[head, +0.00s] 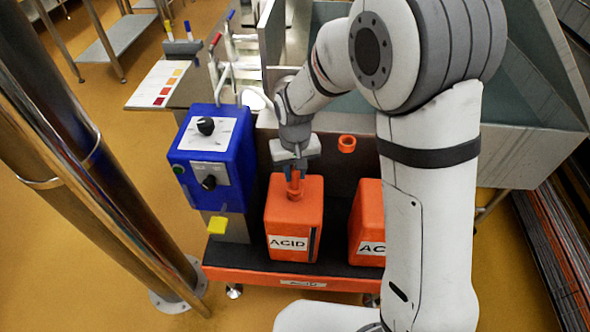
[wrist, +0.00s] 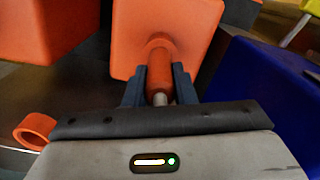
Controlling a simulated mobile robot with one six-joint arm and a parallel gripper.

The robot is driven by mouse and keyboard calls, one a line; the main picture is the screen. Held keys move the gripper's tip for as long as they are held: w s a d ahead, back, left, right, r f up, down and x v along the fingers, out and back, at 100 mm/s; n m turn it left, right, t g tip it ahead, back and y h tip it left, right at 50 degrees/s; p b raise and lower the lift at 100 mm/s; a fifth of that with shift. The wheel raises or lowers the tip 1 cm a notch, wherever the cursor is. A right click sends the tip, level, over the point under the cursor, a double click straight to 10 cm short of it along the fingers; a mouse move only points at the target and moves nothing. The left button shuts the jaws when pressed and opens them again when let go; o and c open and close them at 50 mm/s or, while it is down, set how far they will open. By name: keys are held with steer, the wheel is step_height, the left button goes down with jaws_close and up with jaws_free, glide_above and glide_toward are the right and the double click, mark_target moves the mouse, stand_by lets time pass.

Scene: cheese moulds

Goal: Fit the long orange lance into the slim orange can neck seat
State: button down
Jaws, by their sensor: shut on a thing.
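The orange can (head: 292,222) marked ACID stands upright on a black-topped tray, below my gripper. My gripper (head: 294,168) points down above it and is shut on the orange lance (head: 294,186). In the wrist view, the dark fingers (wrist: 158,86) close on both sides of the lance (wrist: 160,68), with a short metal piece between lance and palm. The lance's lower end meets the round neck (wrist: 158,40) on the can's top (wrist: 180,22). The lance looks roughly upright. How deep it sits in the neck cannot be told.
A second ACID can (head: 366,212) stands to the right, partly hidden by my arm. A blue control box (head: 213,150) with dials stands close on the left, a yellow block (head: 217,225) below it. An orange ring (head: 346,143) sits behind. A steel post (head: 95,150) rises at left.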

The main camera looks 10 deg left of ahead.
steer(key=shift+f+b, duration=0.45)
steer(key=shift+f, duration=0.25)
steer(key=c, duration=1.1)
jaws_free()
steer(key=shift+r, duration=0.1)
steer(key=shift+r+p, duration=0.55)
steer(key=shift+r, duration=3.35)
